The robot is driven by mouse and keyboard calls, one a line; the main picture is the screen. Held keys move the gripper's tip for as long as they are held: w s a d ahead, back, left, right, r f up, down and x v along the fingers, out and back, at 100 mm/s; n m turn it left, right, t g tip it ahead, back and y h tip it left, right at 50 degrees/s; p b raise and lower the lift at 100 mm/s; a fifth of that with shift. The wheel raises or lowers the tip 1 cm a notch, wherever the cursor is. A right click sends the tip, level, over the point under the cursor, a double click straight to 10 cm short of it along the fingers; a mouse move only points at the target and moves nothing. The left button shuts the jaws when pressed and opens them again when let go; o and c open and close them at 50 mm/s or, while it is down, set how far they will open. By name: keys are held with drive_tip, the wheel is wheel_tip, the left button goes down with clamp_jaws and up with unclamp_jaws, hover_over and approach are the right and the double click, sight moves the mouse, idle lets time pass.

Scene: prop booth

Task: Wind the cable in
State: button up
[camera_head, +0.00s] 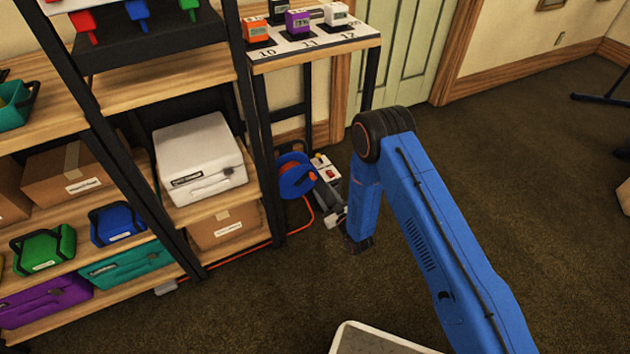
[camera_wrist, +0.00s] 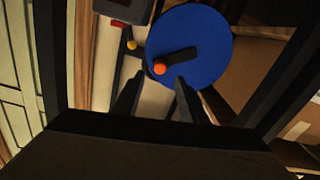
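The cable reel (camera_head: 294,178) has a blue disc and stands low beside the shelf, under the small numbered table. The orange cable (camera_head: 308,213) runs from it to the floor and left along the shelf's foot. In the wrist view the blue disc (camera_wrist: 205,35) faces me, with a black crank arm (camera_wrist: 182,58) ending in an orange knob (camera_wrist: 159,68). My gripper (camera_wrist: 157,94) is open and empty, its two black fingers apart just short of the knob. In the head view my gripper (camera_head: 336,216) is small and partly hidden by my arm.
A grey box with red and yellow controls (camera_head: 327,172) is right beside the reel. The shelf's black post (camera_head: 262,150) stands close on the left. The numbered table (camera_head: 325,46) is above. A pale block (camera_head: 166,287) lies near the cable's left end.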

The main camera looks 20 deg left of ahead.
drive_tip(key=x, duration=0.8)
drive_tip(key=shift+c, duration=0.4)
clamp_jaws()
